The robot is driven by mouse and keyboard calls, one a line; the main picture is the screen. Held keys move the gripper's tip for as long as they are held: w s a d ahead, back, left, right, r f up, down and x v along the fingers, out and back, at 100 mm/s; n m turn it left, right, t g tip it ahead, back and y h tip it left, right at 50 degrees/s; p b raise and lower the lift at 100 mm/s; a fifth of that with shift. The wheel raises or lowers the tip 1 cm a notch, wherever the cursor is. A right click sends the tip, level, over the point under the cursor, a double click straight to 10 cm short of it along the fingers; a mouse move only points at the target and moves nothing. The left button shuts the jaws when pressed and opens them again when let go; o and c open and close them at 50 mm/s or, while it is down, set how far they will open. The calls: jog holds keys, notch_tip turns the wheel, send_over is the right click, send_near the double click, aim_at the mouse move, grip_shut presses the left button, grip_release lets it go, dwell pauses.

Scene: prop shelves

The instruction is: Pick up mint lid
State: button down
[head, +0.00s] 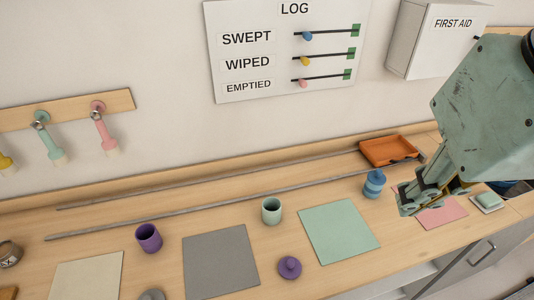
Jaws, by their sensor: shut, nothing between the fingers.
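I cannot make out a mint lid in the head view; my arm and gripper hide part of the right side of the counter. A mint cup (271,211) stands upright and uncovered at the back of the counter's middle, just left of a flat mint mat (339,232). My gripper (410,204) is shut and empty. It is at the right, in front of part of a pink mat (445,213) and to the right of a blue lidded jar (374,185).
A purple lid (289,268) lies near the front edge, and a purple cup (148,238) stands farther left. A grey mat (220,262) lies between. An orange tray (390,150) is at the back right. A small mint block (489,199) sits at far right.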

jog(key=c, duration=3.4)
grip_release()
jog(key=shift+c, duration=0.2)
jog(key=o, duration=1.8)
